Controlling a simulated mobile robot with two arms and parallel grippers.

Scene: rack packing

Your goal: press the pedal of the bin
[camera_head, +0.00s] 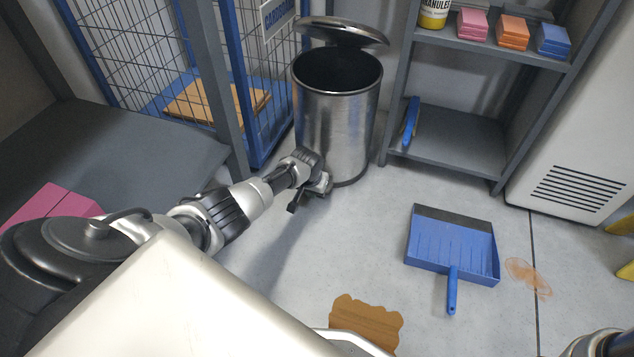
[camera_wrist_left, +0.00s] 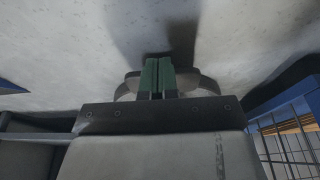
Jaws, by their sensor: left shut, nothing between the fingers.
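The bin (camera_head: 335,120) is a metal cylinder standing on the floor, with its round lid (camera_head: 343,30) raised and its dark inside showing. My left arm reaches down to the bin's front foot. My left gripper (camera_head: 308,190) is low at the bin's base, close to the floor. Its green fingers (camera_wrist_left: 158,76) are together, with nothing between them, in the left wrist view. The pedal is not clearly seen; the gripper covers that part of the base in the head view. I cannot tell whether the fingers touch it. My right gripper is not in view.
A blue wire cage (camera_head: 243,85) with cardboard stands left of the bin, and a grey shelf (camera_head: 450,137) stands right. A blue dustpan (camera_head: 452,245), a brown flat piece (camera_head: 366,323) and an orange-brown stain (camera_head: 527,276) lie on the floor. Floor between bin and dustpan is clear.

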